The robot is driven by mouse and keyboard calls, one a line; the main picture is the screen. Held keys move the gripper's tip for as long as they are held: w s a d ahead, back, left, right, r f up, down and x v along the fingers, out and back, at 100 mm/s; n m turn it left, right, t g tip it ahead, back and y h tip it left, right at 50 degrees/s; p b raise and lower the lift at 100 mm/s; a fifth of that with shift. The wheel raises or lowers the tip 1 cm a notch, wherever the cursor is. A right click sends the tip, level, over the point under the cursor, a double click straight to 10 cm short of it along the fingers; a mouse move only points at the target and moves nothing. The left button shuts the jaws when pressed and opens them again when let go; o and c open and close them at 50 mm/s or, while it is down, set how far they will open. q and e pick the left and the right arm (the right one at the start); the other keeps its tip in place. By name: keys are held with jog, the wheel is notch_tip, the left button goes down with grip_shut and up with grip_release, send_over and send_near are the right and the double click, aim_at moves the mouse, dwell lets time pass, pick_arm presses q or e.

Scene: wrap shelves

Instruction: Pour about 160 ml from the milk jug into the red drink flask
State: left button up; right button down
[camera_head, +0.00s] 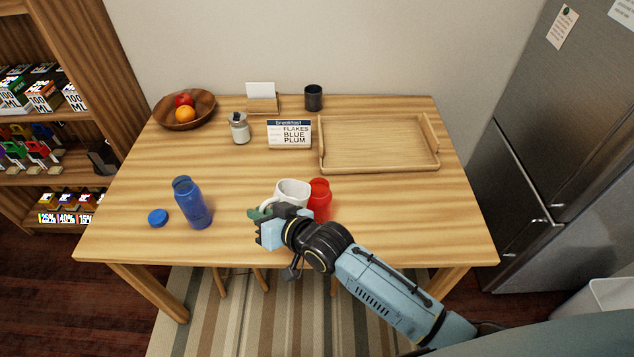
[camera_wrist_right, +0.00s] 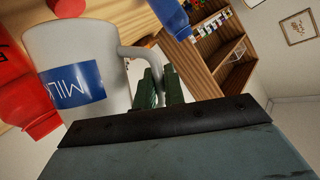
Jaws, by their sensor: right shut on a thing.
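The white milk jug (camera_head: 292,190) is near the table's front middle, with a blue "MILK" label (camera_wrist_right: 75,85) in the right wrist view. My right gripper (camera_head: 258,213) is shut on its handle (camera_wrist_right: 135,52), the green fingers (camera_wrist_right: 156,88) closed around it. The red drink flask (camera_head: 320,197) stands just right of the jug, its lower part partly hidden by my arm. It also shows beside the jug in the right wrist view (camera_wrist_right: 25,105). I cannot tell whether jug and flask touch, and no milk stream shows. My left gripper is out of view.
An open blue flask (camera_head: 192,205) and its blue cap (camera_head: 158,217) are at the left front. A wooden tray (camera_head: 380,145), menu sign (camera_head: 289,134), glass jar (camera_head: 240,130), dark cup (camera_head: 313,97) and fruit bowl (camera_head: 168,117) stand behind. The right front is clear.

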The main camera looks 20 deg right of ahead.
aim_at(272, 199)
jog(key=shift+w+d+r, duration=0.15)
jog(key=shift+d+r, duration=0.2)
jog(key=shift+r, duration=0.05)
jog(key=r, duration=0.1)
jog(key=d+r+m+y, duration=0.1)
jog(key=w+d+r+m, duration=0.1)
jog(key=r, duration=0.1)
jog(key=shift+d+r+y+b, duration=0.15)
jog(key=shift+y+b, duration=0.15)
jog(key=shift+b, duration=0.2)
jog(key=shift+w+d+r+m+y+b, duration=0.2)
jog(key=shift+d+r+m+y+b, duration=0.1)
jog(key=shift+r+m+b, duration=0.25)
jog(key=shift+d+m+b, duration=0.15)
jog(key=shift+m+b, duration=0.1)
jog(key=shift+b, duration=0.2)
jog(key=shift+w+d+r+m+g+y+b, duration=0.2)
jog(key=shift+m+g+y+b, duration=0.15)
jog(key=shift+b, duration=0.45)
jog(key=shift+w+d+r+m+b, duration=0.1)
jog(key=shift+d+r+m+b, duration=0.15)
jog(key=shift+b, duration=0.1)
jog(key=shift+a+r+y, duration=0.15)
jog(key=shift+a+y, duration=0.05)
jog(key=shift+y, duration=0.05)
jog(key=shift+r, duration=0.1)
